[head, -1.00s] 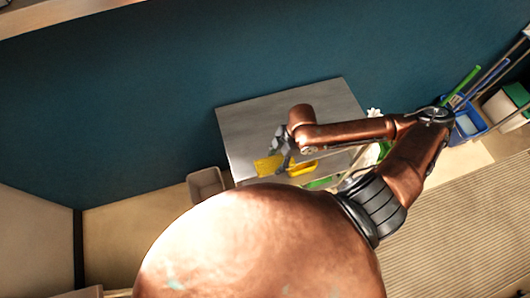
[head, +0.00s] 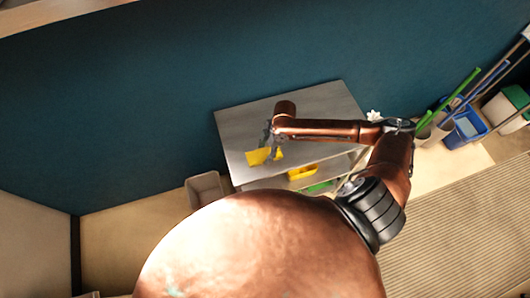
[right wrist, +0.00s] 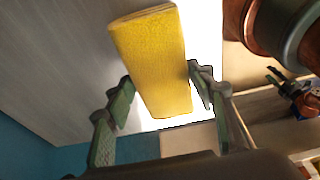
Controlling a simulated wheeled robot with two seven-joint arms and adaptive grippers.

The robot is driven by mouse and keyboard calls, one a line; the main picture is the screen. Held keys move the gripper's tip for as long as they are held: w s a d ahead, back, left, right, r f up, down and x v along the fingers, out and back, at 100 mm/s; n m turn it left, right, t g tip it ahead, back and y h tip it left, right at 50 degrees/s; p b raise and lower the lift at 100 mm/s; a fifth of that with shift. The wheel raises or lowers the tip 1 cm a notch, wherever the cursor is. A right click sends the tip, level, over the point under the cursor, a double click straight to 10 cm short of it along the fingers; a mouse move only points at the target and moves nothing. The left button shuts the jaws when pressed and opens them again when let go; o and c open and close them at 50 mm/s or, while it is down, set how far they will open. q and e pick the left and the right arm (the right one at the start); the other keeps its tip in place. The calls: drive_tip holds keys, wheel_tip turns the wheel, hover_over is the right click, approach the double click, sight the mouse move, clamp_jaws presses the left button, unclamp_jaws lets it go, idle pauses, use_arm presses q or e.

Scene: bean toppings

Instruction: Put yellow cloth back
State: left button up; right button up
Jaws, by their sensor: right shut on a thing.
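The yellow cloth (head: 258,156) is a folded, textured piece near the front left part of the grey table top (head: 320,104). My right gripper (head: 271,144) is at the cloth, and it is shut on it. In the right wrist view, the cloth (right wrist: 152,55) lies between the two green-grey fingers of the right gripper (right wrist: 160,78) and sticks out beyond them. The grey surface shows behind it there. I cannot tell whether the cloth touches the table top.
A yellow container (head: 303,172) and a green item (head: 320,187) sit on a shelf below the top. A beige bin (head: 204,189) stands at its left. A blue bucket (head: 466,130) with long handles stands at the right. The back of the top looks clear.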

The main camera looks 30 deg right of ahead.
drive_tip(key=shift+f, duration=0.45)
drive_tip(key=o, duration=1)
drive_tip(key=v, duration=1.2)
drive_tip(key=shift+r, duration=0.1)
